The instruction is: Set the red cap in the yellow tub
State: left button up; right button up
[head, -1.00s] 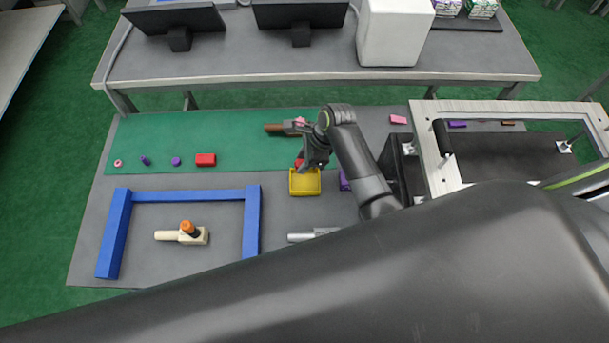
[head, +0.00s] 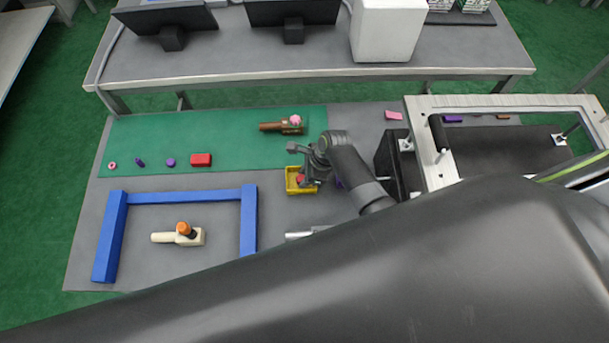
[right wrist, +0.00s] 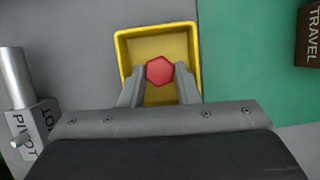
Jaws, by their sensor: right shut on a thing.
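The yellow tub (head: 291,190) stands on the grey mat by the green mat's front edge. In the right wrist view the tub (right wrist: 155,34) is open towards me. The red cap (right wrist: 159,70), six-sided, is between the fingertips of my right gripper (right wrist: 160,76), which is shut on it. The cap is within the tub's outline; I cannot tell whether it touches the floor. In the head view my right gripper (head: 306,177) is over the tub and partly hides the cap and tub. My left gripper is not in view.
A brown lever fixture (head: 275,126) with a pink top lies behind the tub. A silver lever (right wrist: 17,80) lies near the tub. A blue frame (head: 249,220) surrounds a cream lever fixture (head: 163,237). A red block (head: 201,160) sits on the green mat. A large dark arm link of mine hides the front.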

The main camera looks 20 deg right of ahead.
jog(key=shift+f, duration=0.15)
jog(key=o, duration=0.8)
jog(key=p+v, duration=0.1)
jog(key=v, duration=1.1)
jog(key=shift+p, duration=0.35)
